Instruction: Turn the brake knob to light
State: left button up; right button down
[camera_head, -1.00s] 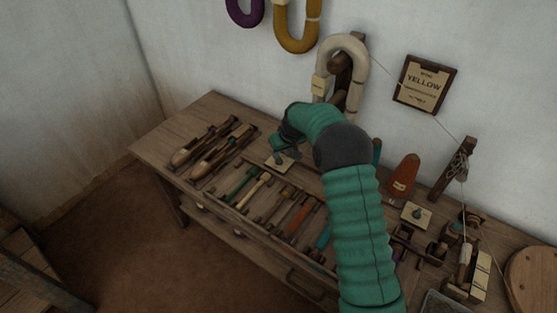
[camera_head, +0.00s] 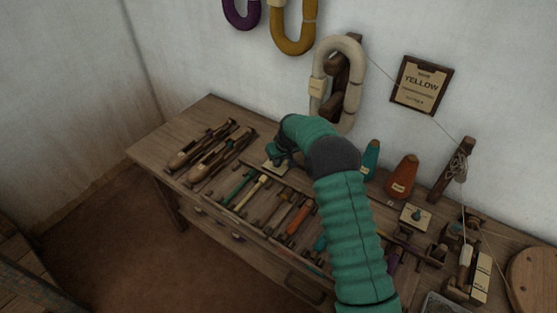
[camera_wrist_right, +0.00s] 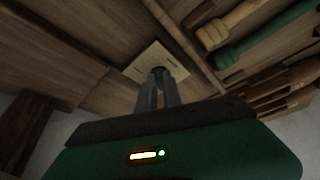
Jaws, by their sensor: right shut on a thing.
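The brake knob (camera_wrist_right: 158,71) is a small dark green knob on a pale square plate (camera_wrist_right: 147,63) set on the wooden bench. In the head view the plate (camera_head: 270,167) shows at the middle of the bench, behind the row of bobbins. My right gripper (camera_wrist_right: 159,80) is shut on the knob from above, its two fingers close together around it. In the head view my right gripper (camera_head: 279,157) is mostly hidden under my green arm. The plate's markings are too small to read. My left gripper is in neither current view.
Teal (camera_head: 371,160) and orange (camera_head: 402,178) cones stand at the wall. Wooden shuttles (camera_head: 218,155) lie at left, coloured bobbins (camera_head: 301,216) in front. Yarn hanks (camera_head: 350,60) hang above.

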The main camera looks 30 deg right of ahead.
jog(key=shift+a+r+m+h+p, duration=0.1)
jog(key=shift+m+h+p, duration=0.15)
jog(key=shift+m+p, duration=0.4)
jog(key=shift+a+r+m+h+p, duration=0.1)
jog(key=shift+m+h+p, duration=0.15)
jog(key=shift+m+p, duration=0.35)
jog(key=shift+a+f+m+g+h+p, duration=0.1)
jog(key=shift+m+g+h+p, duration=0.2)
jog(key=shift+m+p, duration=0.4)
jog(key=shift+w+m+h, duration=0.15)
jog(key=shift+m+h, duration=0.15)
jog(key=shift+m, duration=0.75)
jog(key=m, duration=0.1)
jog(key=m+g, duration=0.1)
jog(key=shift+w+a+f+m+h, duration=0.1)
jog(key=shift+a+f+m+h, duration=0.1)
jog(key=shift+m+h, duration=0.15)
jog(key=shift+w+m+g+h+b, duration=0.15)
jog(key=shift+m+g+h+b, duration=0.3)
jog(key=shift+m, duration=1)
jog(key=shift+r, duration=0.1)
jog(key=shift+a, duration=0.1)
